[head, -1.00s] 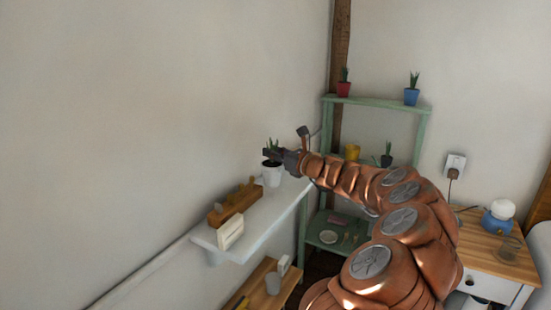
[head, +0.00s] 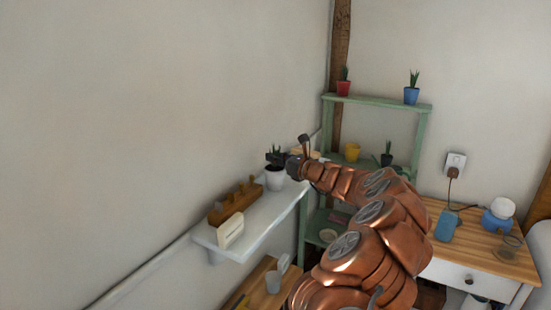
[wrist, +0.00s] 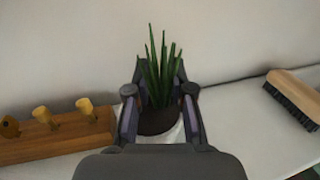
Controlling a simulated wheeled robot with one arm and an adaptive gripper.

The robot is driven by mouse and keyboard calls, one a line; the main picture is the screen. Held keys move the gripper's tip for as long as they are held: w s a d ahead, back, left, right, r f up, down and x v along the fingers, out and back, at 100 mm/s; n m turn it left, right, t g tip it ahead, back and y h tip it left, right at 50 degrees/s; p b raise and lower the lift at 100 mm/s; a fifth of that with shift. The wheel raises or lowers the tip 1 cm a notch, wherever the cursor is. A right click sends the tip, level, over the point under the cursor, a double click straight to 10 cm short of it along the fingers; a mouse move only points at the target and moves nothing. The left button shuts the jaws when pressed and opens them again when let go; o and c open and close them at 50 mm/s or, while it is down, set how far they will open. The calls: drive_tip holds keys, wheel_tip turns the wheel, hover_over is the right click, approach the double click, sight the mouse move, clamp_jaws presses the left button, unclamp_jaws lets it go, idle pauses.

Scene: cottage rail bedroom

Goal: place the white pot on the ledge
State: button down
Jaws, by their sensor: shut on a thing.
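The white pot (head: 275,182) holds a spiky green plant in dark soil. My gripper (head: 276,159) is shut on the pot near its rim. In the wrist view the plant stands upright between my two fingers (wrist: 160,108), and part of the white pot (wrist: 174,136) shows below the soil. The ledge (head: 262,226) is a white wall shelf along the left wall. The pot is over its middle part, at or very near the surface; I cannot tell whether its base touches.
A wooden peg rack (head: 236,202) and a white block (head: 230,230) are on the ledge left of the pot. A brush (wrist: 294,98) lies to the right. A green shelf unit (head: 424,135) stands in the corner. A wooden-topped drawer unit (head: 475,243) is at the right.

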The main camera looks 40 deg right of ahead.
drive_tip(key=shift+f, duration=0.1)
drive_tip(key=c, duration=1)
unclamp_jaws()
drive_tip(key=shift+s, duration=0.2)
drive_tip(key=s, duration=1.1)
drive_tip(key=shift+s+d, duration=0.3)
